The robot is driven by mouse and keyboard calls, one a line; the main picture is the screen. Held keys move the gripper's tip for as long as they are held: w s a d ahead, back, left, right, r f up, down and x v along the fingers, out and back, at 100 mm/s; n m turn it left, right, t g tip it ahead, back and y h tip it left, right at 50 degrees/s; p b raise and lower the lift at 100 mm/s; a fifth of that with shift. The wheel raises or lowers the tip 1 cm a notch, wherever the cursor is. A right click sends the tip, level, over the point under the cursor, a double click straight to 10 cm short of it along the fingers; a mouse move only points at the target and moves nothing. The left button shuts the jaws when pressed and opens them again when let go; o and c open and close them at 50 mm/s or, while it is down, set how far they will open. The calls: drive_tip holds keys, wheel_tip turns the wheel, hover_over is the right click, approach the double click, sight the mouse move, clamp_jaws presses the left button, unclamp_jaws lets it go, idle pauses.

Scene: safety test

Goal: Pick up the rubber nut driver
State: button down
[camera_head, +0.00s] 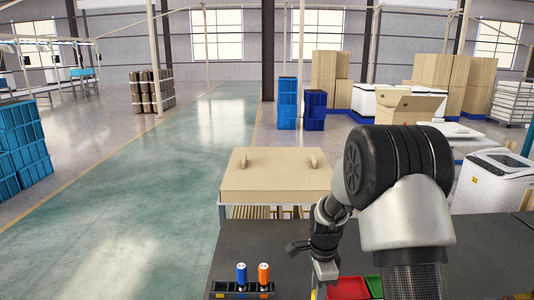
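Two upright handles, one blue (241,273) and one orange (263,273), stand side by side in a black rack (226,291) at the front of the dark table. They look like driver handles; I cannot tell which is the rubber nut driver, and their lower parts are hidden in the rack. My gripper (322,272) hangs to the right of the rack, apart from both handles. Its fingers are small and partly hidden, so its opening is unclear. I see nothing held in it.
A red bin (347,288) and a green bin (375,284) sit right of my gripper, partly behind my arm. A cardboard box (275,180) stands beyond the table's back edge. The dark tabletop (250,245) behind the rack is clear.

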drive_tip(key=shift+r+p, duration=1.5)
drive_tip(key=shift+r, duration=1.25)
